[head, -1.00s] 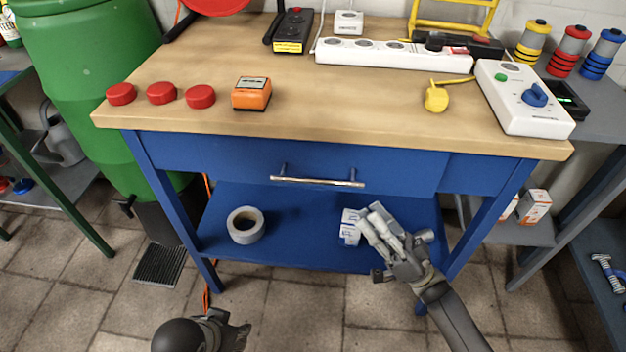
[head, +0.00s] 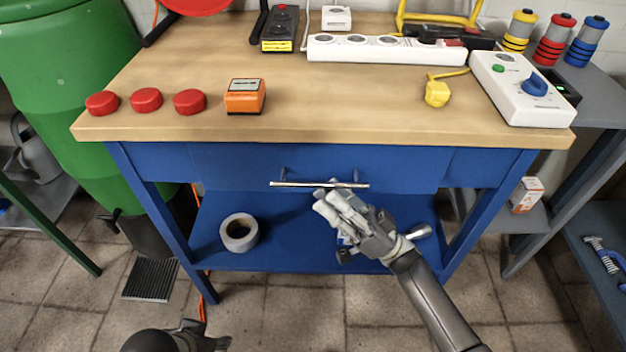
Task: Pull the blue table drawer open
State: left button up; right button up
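The blue table drawer (head: 230,168) sits under the wooden tabletop and looks closed. Its silver bar handle (head: 300,185) runs across the middle of its front. My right gripper (head: 328,200) is at the right half of the handle, with its fingertips at or just below the bar. I cannot tell whether the fingers touch the bar or how far apart they are. My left gripper (head: 208,338) is low at the bottom edge, partly cut off, well away from the drawer.
The wooden tabletop (head: 340,100) carries red caps (head: 146,100), an orange meter (head: 245,96), a white power strip (head: 385,49) and a white control box (head: 522,88). A tape roll (head: 238,233) lies on the lower blue shelf. A green barrel (head: 75,90) stands at the left.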

aim_at(317, 187)
jog(key=x, duration=0.5)
grip_shut()
